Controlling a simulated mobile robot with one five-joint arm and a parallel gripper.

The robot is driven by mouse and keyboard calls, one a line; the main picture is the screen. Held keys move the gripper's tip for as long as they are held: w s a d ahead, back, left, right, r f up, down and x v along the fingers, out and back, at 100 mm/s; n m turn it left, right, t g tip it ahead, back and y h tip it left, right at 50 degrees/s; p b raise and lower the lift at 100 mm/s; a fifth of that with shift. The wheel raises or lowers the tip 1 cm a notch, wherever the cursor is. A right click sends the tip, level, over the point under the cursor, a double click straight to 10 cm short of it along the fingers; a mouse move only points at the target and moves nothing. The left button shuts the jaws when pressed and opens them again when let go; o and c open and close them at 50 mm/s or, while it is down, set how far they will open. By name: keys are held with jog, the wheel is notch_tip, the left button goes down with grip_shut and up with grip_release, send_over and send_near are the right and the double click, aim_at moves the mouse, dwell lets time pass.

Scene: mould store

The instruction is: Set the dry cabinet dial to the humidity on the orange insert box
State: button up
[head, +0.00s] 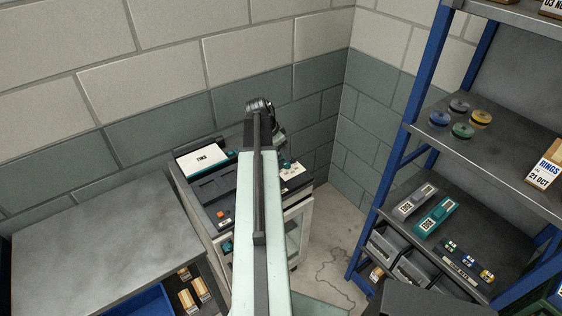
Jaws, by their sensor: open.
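A pale-framed cabinet with a glass front (293,235) stands near the wall corner, partly behind my arm. It may be the dry cabinet. A small teal round part (228,246) shows low on its front, left of my arm; I cannot tell whether it is the dial. My gripper (283,158) is over the back right of the cabinet top, beside a white card (295,174). It is open, small and partly hidden by my arm, and I see nothing held in it. I cannot make out an orange insert box or any humidity figure.
A grey worktop (105,240) lies at left, with orange-and-white packs (200,289) below its right edge. A blue-framed shelf rack (425,85) at right holds coloured discs, a RINGS box (545,172) and bins (412,270). Floor (335,240) shows between cabinet and rack.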

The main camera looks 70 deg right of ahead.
aim_at(287, 163)
jog(key=b+x, duration=0.4)
jog(key=x, duration=0.1)
jog(key=w+b+x, duration=0.1)
jog(key=b+x, duration=0.1)
jog(key=shift+a+f, duration=0.1)
jog(key=shift+f, duration=0.3)
jog(key=shift+r, duration=0.15)
jog(key=shift+s, duration=0.1)
jog(key=shift+c, duration=0.3)
